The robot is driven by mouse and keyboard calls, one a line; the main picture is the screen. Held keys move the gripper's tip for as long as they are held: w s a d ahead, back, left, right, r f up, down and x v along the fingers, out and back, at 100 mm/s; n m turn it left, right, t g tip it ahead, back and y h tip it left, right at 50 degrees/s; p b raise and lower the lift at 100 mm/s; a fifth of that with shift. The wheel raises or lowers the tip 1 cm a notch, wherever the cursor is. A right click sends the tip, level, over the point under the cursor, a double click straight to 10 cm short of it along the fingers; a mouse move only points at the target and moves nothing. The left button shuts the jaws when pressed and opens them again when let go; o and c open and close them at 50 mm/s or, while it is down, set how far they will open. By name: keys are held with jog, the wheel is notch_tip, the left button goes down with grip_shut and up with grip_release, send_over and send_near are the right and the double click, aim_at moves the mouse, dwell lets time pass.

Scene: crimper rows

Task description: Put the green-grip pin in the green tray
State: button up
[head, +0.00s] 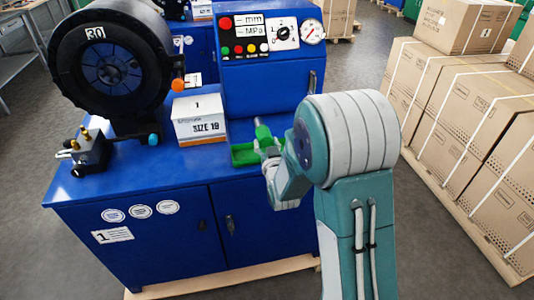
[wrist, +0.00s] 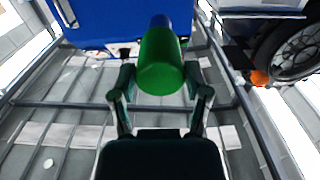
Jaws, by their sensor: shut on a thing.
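My gripper is shut on the pin. The green tray (head: 243,156) lies on the blue bench top just behind and left of my gripper. My gripper and arm hide the tray's right part. I cannot tell whether the pin's lower end touches the tray.
A white SIZE 19 box (head: 200,121) stands left of the tray. A blue control cabinet (head: 266,88) rises behind it. Strapped cartons (head: 465,120) stand at right.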

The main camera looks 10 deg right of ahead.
jog(key=shift+w+d+f, duration=0.15)
jog(key=shift+w+f, duration=0.75)
jog(key=shift+f, duration=0.2)
jog(key=shift+w+d+f, duration=0.1)
jog(key=shift+w+f, duration=0.05)
jog(key=shift+f, duration=2.15)
jog(key=o, duration=1.3)
